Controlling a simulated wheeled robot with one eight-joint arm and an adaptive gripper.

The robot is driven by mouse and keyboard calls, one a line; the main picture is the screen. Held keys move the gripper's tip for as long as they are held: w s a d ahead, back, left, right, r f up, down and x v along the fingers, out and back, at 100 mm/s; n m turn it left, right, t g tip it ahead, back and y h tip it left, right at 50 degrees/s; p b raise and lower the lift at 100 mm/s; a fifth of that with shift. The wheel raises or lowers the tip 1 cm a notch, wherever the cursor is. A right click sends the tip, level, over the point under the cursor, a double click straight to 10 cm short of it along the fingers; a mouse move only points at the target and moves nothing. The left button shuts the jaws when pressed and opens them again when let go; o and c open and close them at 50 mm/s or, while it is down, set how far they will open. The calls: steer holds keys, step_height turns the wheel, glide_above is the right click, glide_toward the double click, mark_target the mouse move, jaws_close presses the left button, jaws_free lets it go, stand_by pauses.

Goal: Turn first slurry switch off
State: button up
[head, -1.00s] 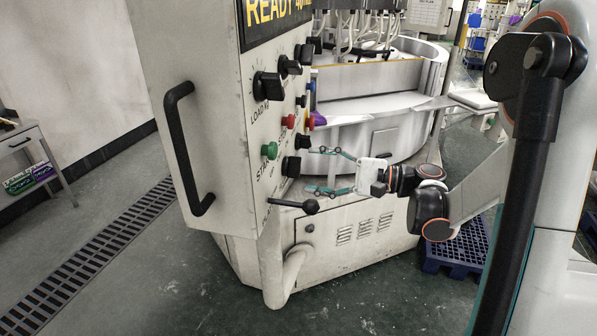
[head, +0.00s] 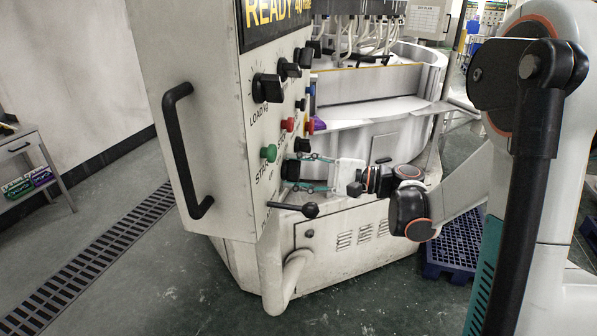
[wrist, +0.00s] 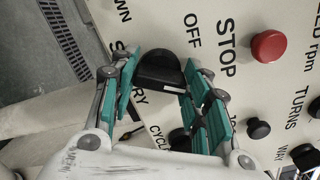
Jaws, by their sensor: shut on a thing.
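The slurry switch is a black rotary knob (wrist: 160,70) on the pale machine panel. In the wrist view, "OFF" is printed above it and the partly covered word "SLURRY" runs beside and below it. In the head view, the knob (head: 290,169) is low on the panel, partly behind my fingers. My gripper (wrist: 158,82) has its teal fingers on both sides of the knob, shut on it; it also shows in the head view (head: 298,173). The knob's exact pointing direction is hard to tell.
A red button (wrist: 268,46) and smaller black knobs (wrist: 258,128) sit nearby on the panel. A black lever (head: 295,209) sticks out below my gripper. The green button (head: 268,153) and a black door handle (head: 185,150) are to the left.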

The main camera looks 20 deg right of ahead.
steer(key=shift+n, duration=0.3)
steer(key=n, duration=1.1)
steer(key=shift+n+b, duration=0.3)
stand_by(0.6)
steer(key=o, duration=1.1)
steer(key=shift+c, duration=0.2)
steer(key=v, duration=1.2)
